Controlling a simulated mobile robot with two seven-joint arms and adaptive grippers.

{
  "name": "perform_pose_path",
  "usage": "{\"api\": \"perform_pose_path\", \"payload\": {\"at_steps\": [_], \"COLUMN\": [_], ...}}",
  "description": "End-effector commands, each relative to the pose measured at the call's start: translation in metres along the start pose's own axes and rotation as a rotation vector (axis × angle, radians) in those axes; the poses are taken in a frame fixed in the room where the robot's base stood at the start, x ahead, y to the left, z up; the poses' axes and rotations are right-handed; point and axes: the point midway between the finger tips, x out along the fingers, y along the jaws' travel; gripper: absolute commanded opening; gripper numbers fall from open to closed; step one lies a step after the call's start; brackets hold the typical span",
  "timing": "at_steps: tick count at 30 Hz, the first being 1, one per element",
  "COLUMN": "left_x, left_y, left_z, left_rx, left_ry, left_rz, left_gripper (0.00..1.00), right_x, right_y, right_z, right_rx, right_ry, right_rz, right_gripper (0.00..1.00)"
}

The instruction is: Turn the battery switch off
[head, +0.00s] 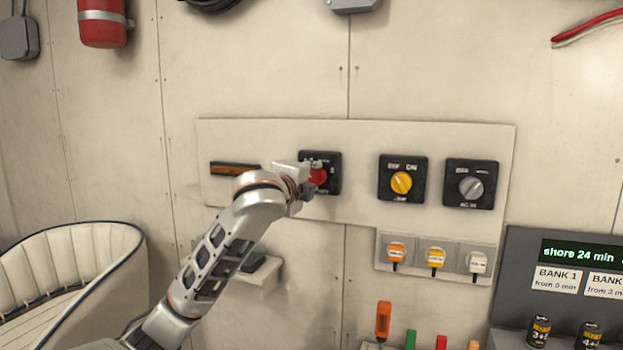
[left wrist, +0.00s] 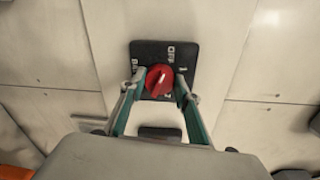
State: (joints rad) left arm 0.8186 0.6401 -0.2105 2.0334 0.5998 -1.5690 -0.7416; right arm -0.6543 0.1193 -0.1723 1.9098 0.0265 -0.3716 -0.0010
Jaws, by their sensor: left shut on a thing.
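The battery switch is a black square plate (head: 334,158) with a red knob (head: 318,177), on the pale wall panel. In the left wrist view the red knob (left wrist: 160,80) shows a white pointer line slanting up and right, roughly towards the "OFF" marking on the plate (left wrist: 170,50). Other markings are partly hidden. My left gripper (head: 311,179) reaches the switch from the left. In the left wrist view its two fingers (left wrist: 157,92) stand on either side of the knob, shut on it. My right gripper is not in view.
To the right are a yellow-knob switch (head: 401,182) and a grey-knob switch (head: 470,186). Below them are several plugs in sockets (head: 436,258). A display console (head: 560,290) stands at lower right. A cream seat (head: 80,270) is at lower left.

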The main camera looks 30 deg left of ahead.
Motion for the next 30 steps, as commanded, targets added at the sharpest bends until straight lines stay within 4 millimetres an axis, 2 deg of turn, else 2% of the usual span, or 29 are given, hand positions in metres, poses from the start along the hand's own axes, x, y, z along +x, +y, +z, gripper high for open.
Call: {"api": "perform_pose_path", "payload": {"at_steps": [4,5,6,16,20,23,30], "left_x": [0.000,0.000,0.000,-0.001,-0.008,-0.022,-0.072], "left_y": [-0.001,-0.001,-0.001,0.000,0.000,-0.001,-0.001], "left_z": [0.000,0.000,0.000,0.000,-0.001,0.000,0.000], "left_rx": [-0.003,-0.003,-0.002,0.000,0.000,0.000,0.001], "left_ry": [0.000,0.000,0.000,0.001,0.002,0.001,0.001], "left_rz": [-0.001,-0.001,-0.001,-0.001,-0.001,-0.003,-0.004], "left_gripper": [0.10,0.39,0.49,0.49,0.49,0.49,0.49], "right_x": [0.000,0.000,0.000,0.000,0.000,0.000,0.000], "right_y": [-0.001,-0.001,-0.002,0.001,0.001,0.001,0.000], "right_z": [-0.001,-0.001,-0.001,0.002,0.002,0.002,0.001], "right_rx": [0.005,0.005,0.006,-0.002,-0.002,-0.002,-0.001], "right_ry": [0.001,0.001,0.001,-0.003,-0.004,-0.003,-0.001], "right_rz": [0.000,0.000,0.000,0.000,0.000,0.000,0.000], "right_gripper": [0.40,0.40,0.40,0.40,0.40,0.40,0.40]}}
